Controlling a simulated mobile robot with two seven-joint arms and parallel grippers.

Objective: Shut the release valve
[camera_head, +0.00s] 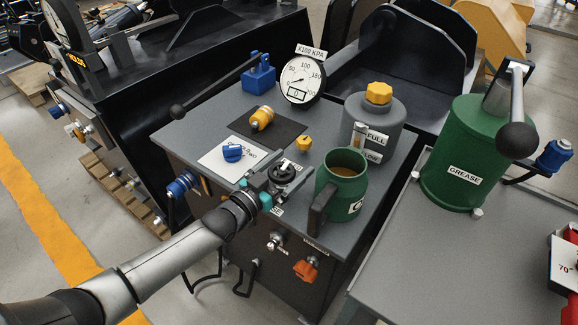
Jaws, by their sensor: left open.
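A dark round knob with a grey top (284,170), which looks like the release valve, is at the front edge of the grey bench top. A small label beside it is mostly hidden by my gripper, so I cannot read it fully. My left gripper (279,184) is open, its fingers at the near side of this knob. I cannot tell whether they touch it or how far the valve is turned. My right gripper is not in view.
Close right of the knob stands a green jug (342,190). Behind are a pressure gauge (301,80), a grey tank with yellow cap (376,124) and a blue pump block (258,73). An orange knob (305,271) and small valve (275,241) are on the front panel.

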